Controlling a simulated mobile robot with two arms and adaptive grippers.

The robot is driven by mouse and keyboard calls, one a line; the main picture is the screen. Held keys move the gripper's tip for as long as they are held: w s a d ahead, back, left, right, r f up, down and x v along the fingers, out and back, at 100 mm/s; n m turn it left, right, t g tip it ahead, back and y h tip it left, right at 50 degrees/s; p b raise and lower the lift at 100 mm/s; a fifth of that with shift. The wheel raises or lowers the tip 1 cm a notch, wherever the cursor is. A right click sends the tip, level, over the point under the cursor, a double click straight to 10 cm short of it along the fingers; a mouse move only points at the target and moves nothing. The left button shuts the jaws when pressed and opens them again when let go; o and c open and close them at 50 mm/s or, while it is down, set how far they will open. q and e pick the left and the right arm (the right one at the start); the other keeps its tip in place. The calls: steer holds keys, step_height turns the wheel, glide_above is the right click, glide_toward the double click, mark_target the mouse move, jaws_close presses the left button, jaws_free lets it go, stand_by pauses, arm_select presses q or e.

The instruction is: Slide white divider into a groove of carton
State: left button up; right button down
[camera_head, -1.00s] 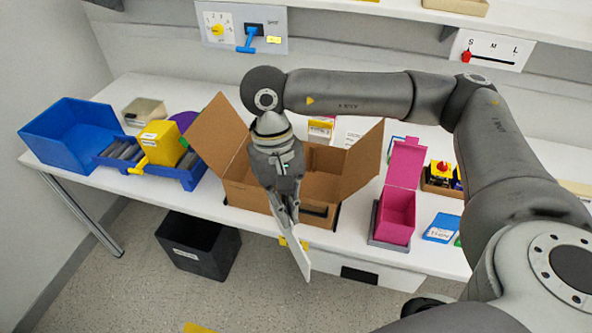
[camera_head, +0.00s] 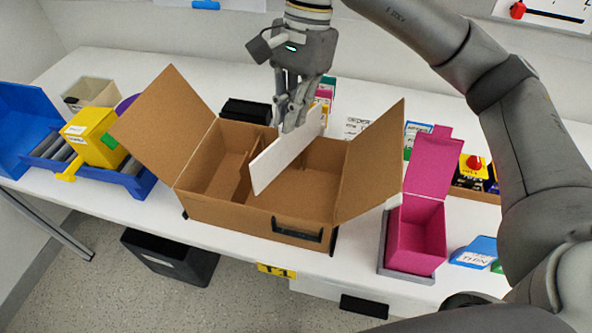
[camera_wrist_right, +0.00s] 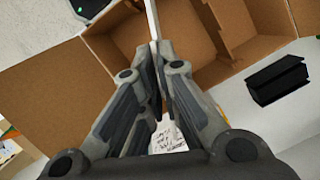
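The white divider (camera_head: 284,155) is a thin flat panel held on edge above the open carton (camera_head: 235,213). My right gripper (camera_head: 291,122) is shut on its upper edge; the right wrist view shows the fingers (camera_wrist_right: 158,75) closed on the thin white edge of the divider (camera_wrist_right: 152,20). The divider overlaps the carton's opening, and I cannot tell whether its lower edge is inside. A brown cardboard partition (camera_head: 243,178) stands in the carton just left of the divider. The grooves cannot be made out. My left gripper is not in view.
The carton's side flaps (camera_head: 165,120) and (camera_head: 370,160) stand spread outward. A pink box (camera_head: 418,232) is at the right, and a yellow bin (camera_head: 95,137) on a blue roller tray at the left. A black box (camera_head: 246,111) stands behind the carton.

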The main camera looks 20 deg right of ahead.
mark_target(294, 158)
step_height(294, 158, down, 9)
steer(key=shift+d+f+p, duration=0.1)
steer(key=shift+p, duration=0.4)
steer(key=shift+f, duration=0.2)
step_height(294, 158, down, 4)
steer(key=shift+r+p, duration=0.1)
steer(key=shift+p, duration=0.2)
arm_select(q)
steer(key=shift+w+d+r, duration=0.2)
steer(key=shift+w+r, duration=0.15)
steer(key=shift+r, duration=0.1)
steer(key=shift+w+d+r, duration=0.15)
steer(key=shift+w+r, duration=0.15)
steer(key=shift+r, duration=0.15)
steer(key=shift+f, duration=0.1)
arm_select(e)
steer(key=c, duration=1.6)
jaws_free()
steer(key=shift+c, duration=0.2)
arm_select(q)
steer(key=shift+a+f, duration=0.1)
